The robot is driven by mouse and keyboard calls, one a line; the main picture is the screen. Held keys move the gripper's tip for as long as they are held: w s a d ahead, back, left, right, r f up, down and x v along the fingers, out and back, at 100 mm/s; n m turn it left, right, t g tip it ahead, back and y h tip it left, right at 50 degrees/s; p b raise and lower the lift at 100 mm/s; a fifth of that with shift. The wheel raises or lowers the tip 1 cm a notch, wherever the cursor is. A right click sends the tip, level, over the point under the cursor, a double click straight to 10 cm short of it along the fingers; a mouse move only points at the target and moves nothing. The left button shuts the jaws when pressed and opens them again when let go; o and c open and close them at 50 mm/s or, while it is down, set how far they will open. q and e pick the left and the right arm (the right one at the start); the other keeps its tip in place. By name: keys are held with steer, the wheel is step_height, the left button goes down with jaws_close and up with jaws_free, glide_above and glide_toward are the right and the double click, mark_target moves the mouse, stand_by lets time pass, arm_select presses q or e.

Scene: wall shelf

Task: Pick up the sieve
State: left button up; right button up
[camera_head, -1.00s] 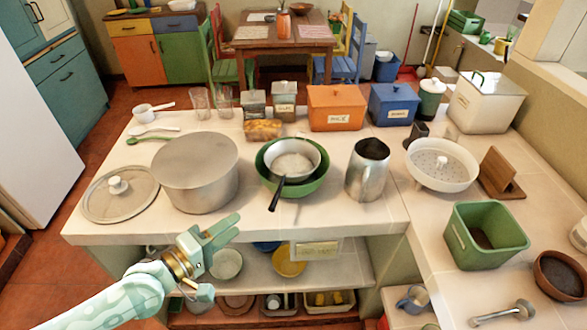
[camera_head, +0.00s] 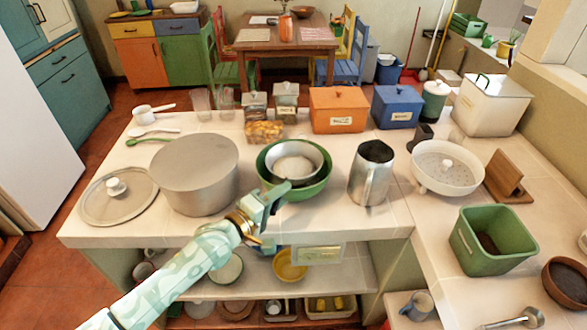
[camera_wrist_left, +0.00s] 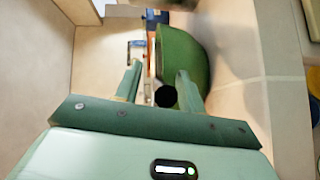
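The sieve (camera_head: 297,163) is a metal bowl sitting inside a green bowl (camera_head: 262,172) at the front middle of the counter. Its black handle was towards the counter's front edge and is now mostly hidden behind my left gripper (camera_head: 277,197). In the left wrist view the handle's round black end (camera_wrist_left: 166,97) shows between my left fingers (camera_wrist_left: 157,85). The fingers are spread, and the handle end lies nearer the right finger. I cannot tell whether it touches. The green bowl (camera_wrist_left: 185,55) is just beyond that finger. My right gripper is out of view.
A large grey pot (camera_head: 195,178) stands left of the green bowl, and a metal jug (camera_head: 371,172) to its right. A white colander (camera_head: 446,168) stands further right. The counter front edge (camera_head: 330,237) and the lower shelf lie near my left arm.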

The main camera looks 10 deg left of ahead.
arm_select(q)
jaws_close()
steer(key=shift+r, duration=0.1)
steer(key=shift+r+p, duration=0.4)
steer(key=shift+r, duration=0.1)
step_height(320, 180, up, 3)
steer(key=shift+p, duration=0.95)
steer(key=s+a+r+p, duration=0.2)
steer(key=s+r+p, duration=0.3)
steer(key=s+r, duration=0.4)
steer(key=s, duration=0.5)
steer(key=shift+a+p, duration=0.15)
steer(key=shift+p, duration=0.25)
steer(key=shift+w, duration=0.1)
